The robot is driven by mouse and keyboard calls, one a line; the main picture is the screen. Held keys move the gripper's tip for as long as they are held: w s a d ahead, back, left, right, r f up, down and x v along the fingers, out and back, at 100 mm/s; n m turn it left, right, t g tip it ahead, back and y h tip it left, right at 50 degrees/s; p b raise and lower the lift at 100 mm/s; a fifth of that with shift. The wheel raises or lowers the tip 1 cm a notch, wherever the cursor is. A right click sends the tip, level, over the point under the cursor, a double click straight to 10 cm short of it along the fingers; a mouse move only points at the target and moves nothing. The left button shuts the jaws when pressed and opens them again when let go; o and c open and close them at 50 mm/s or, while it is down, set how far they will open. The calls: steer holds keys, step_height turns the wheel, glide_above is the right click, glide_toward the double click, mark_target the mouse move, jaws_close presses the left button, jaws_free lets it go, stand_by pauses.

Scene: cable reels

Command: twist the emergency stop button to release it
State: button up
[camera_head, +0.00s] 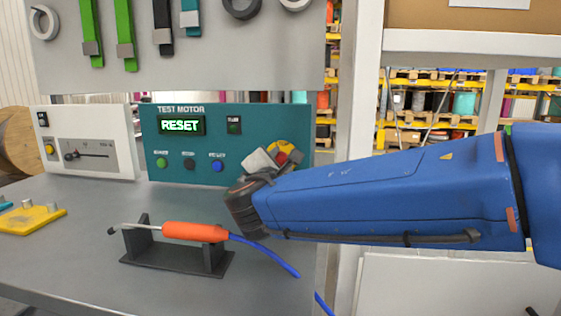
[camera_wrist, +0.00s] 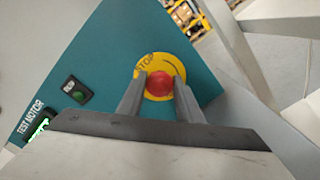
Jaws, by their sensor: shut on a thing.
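The red emergency stop button (camera_wrist: 159,84) sits on a round yellow plate (camera_wrist: 177,69) on the teal TEST MOTOR panel (camera_wrist: 108,55). My gripper (camera_wrist: 160,88) is shut on the button, with one grey finger on each side of it. In the head view the button (camera_head: 282,157) shows only in part, behind my gripper (camera_head: 276,160) at the panel's right side. The panel's display (camera_head: 181,125) reads RESET in green. Whether the button is turned is not clear.
Green, dark and blue buttons line the panel's lower left. A white control box (camera_head: 88,140) stands to its left.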

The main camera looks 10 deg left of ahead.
steer(key=shift+m, duration=0.5)
steer(key=o, duration=1.1)
steer(key=s, duration=1.1)
steer(key=s+d, duration=0.1)
steer(key=s, duration=0.5)
steer(key=shift+s, duration=0.2)
